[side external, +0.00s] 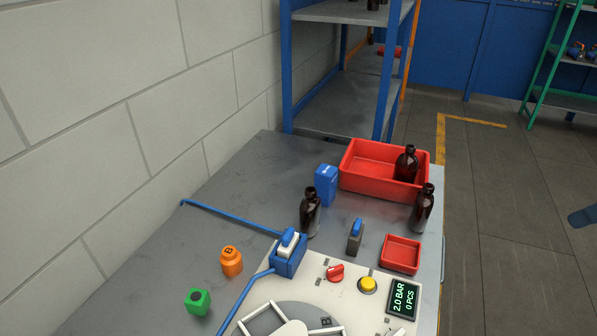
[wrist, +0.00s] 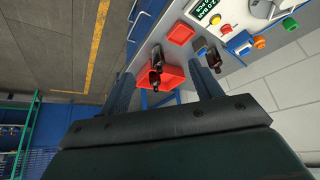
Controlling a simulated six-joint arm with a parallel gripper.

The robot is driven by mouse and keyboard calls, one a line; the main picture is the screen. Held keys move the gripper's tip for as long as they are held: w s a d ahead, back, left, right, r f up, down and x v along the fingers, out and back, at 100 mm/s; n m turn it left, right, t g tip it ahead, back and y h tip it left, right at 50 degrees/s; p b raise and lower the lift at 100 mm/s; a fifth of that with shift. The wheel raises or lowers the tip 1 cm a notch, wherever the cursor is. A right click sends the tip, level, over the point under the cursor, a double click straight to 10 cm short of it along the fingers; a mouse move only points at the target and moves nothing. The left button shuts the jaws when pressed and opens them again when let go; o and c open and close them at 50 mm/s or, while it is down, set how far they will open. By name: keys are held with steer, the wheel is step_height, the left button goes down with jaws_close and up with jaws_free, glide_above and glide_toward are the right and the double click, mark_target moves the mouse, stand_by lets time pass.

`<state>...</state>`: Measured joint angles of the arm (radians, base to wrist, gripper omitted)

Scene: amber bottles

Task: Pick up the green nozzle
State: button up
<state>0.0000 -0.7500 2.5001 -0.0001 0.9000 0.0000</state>
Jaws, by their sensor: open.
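The green nozzle (side external: 198,301) is a small green block with a dark round opening on top, standing at the front left of the grey bench. It also shows in the wrist view (wrist: 290,24) at the upper right, small and far off. My gripper (wrist: 162,68) has its two dark fingers apart with nothing held between them. It is well away from the green nozzle. The side external view does not clearly show my gripper; only a dark blue shape enters at its right edge.
An orange block (side external: 231,261) marked B stands beside the nozzle. A blue-handled fixture (side external: 288,254), white control panel (side external: 318,272), dark bottle (side external: 310,212) and red bin (side external: 362,187) stand further right. The pale wall (side external: 90,120) borders the bench's left; the grey top around the nozzle is clear.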

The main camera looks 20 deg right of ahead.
steer(key=shift+c, duration=0.6)
steer(key=w+a+n+y, duration=0.3)
steer(key=w+a+n, duration=0.3)
steer(key=w+a, duration=1.35)
steer(key=w+a+f+n+g+y, duration=0.1)
steer(key=w+a+f+n, duration=0.1)
steer(key=a+f, duration=0.7)
steer(key=w+a+f+n+g+y, duration=0.1)
steer(key=w+a+f+n, duration=0.2)
steer(key=a+f, duration=0.6)
steer(key=a, duration=0.9)
steer(key=shift+w+f, duration=0.25)
steer(key=shift+f, duration=0.15)
steer(key=shift+a+f, duration=0.1)
steer(key=shift+a, duration=0.05)
